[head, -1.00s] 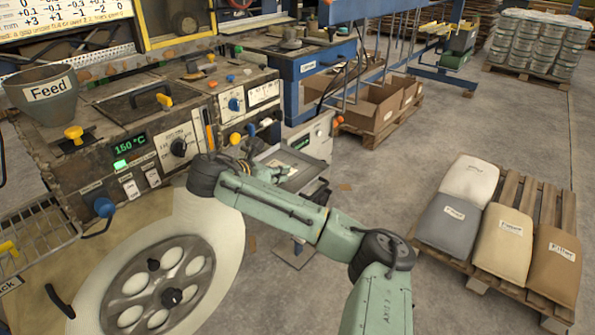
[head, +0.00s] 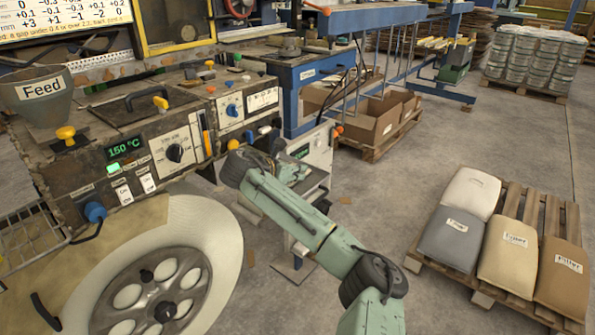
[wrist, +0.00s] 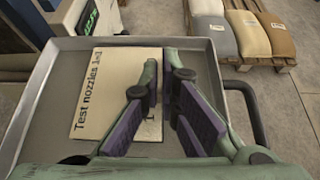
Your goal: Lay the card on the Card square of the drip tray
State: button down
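In the wrist view, a shallow grey metal tray (wrist: 52,108) with a raised rim lies below my gripper. A flat beige rectangle (wrist: 93,98) lettered "Test nozzles" shows on the left part of its floor. I cannot tell whether this is the card or a printed area of the tray. My gripper (wrist: 166,84) is over the tray, its purple-padded fingers apart with no object visible between them. The left finger covers the rectangle's right part, and no "Card" lettering is readable. In the head view, my arm reaches to the tray area and my wrist hides most of it.
The worn machine with the Feed hopper (head: 40,95) and a large pale reel (head: 215,235) stand to the left. A blue bench (head: 305,75) stands behind. A pallet of sacks (head: 485,215) is at the right. Concrete floor is clear between the arm and pallet.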

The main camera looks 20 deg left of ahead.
jog(key=shift+f, duration=0.25)
jog(key=shift+f, duration=0.1)
jog(key=c, duration=1.8)
grip_release()
jog(key=b+v, duration=0.1)
jog(key=v, duration=0.6)
jog(key=shift+s+a+b, duration=0.15)
jog(key=shift+s+b, duration=0.1)
jog(key=shift+b, duration=0.15)
jog(key=s+r+p, duration=0.2)
jog(key=shift+a+r+p, duration=0.3)
jog(key=shift+s+a+r+p, duration=0.2)
jog(key=shift+s+p, duration=0.3)
jog(key=shift+p, duration=0.5)
jog(key=shift+s+f+p, duration=0.2)
jog(key=shift+s+p, duration=0.15)
jog(key=shift+p, duration=0.2)
